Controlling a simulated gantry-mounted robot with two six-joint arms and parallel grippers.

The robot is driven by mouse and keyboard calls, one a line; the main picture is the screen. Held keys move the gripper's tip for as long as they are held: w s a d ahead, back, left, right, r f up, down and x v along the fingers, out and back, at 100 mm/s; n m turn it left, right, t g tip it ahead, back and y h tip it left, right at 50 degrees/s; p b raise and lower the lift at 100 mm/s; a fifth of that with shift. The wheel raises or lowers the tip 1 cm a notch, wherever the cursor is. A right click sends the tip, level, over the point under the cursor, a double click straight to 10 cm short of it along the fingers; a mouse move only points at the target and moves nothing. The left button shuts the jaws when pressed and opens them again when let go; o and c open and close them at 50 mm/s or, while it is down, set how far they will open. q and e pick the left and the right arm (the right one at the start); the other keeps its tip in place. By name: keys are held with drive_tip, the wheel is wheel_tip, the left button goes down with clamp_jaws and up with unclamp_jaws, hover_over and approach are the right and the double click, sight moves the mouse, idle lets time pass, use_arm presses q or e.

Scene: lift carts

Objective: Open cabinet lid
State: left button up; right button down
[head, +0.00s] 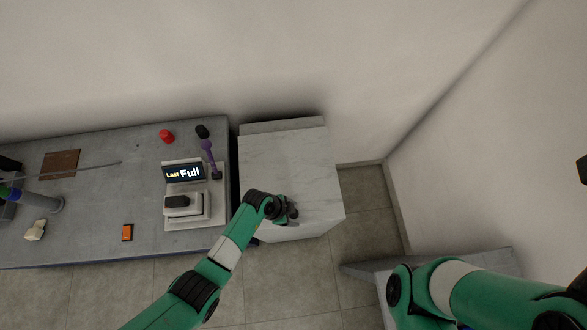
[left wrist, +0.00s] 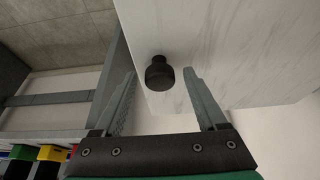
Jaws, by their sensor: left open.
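The cabinet is a white marbled box whose flat lid (head: 290,165) is down, beside the grey table in the head view. In the left wrist view the marbled lid (left wrist: 225,45) fills the upper right, and a black round knob (left wrist: 159,74) stands on it near its edge. My left gripper (head: 291,212) is over the front part of the lid in the head view. In the left wrist view its two fingers (left wrist: 158,85) are open, one on each side of the knob, with gaps showing. My right arm shows at the lower right, but its gripper is not seen.
The grey table (head: 85,175) left of the cabinet holds a device with a "Last Full" display (head: 185,172), a purple-handled tool (head: 208,152), a red object (head: 167,136) and an orange object (head: 127,232). A wall stands behind. Tiled floor (head: 362,195) is free right of the cabinet.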

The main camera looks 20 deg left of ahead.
use_arm(q)
drive_tip(key=shift+d+f, duration=0.15)
drive_tip(key=shift+f, duration=0.1)
drive_tip(key=shift+c, duration=0.3)
clamp_jaws()
drive_tip(key=shift+r, duration=0.1)
idle(0.9)
